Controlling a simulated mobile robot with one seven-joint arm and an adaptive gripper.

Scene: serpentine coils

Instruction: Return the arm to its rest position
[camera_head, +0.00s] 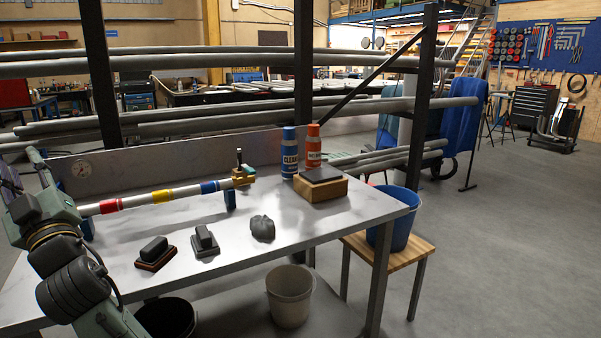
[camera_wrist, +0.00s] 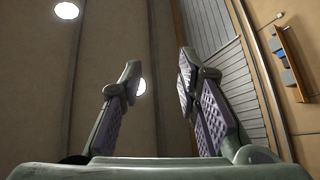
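My arm (camera_head: 45,215), grey-green with dark ribbed joints, rises along the left edge in the head view, in front of the left end of the workbench (camera_head: 330,218). In the wrist view my gripper (camera_wrist: 158,70) has its two fingers well apart, with nothing between them. The wrist camera faces a brown wall or ceiling with round lamps (camera_wrist: 67,10), so no bench thing shows near the fingers. In the head view the gripper is not clearly made out at the left edge.
A banded pipe (camera_head: 135,200) with a brass valve (camera_head: 243,178) runs along the bench. Dark blocks (camera_head: 205,242), a grey lump (camera_head: 262,229), blue (camera_head: 290,152) and red (camera_head: 313,147) bottles and a wooden box (camera_head: 320,190) stand there.

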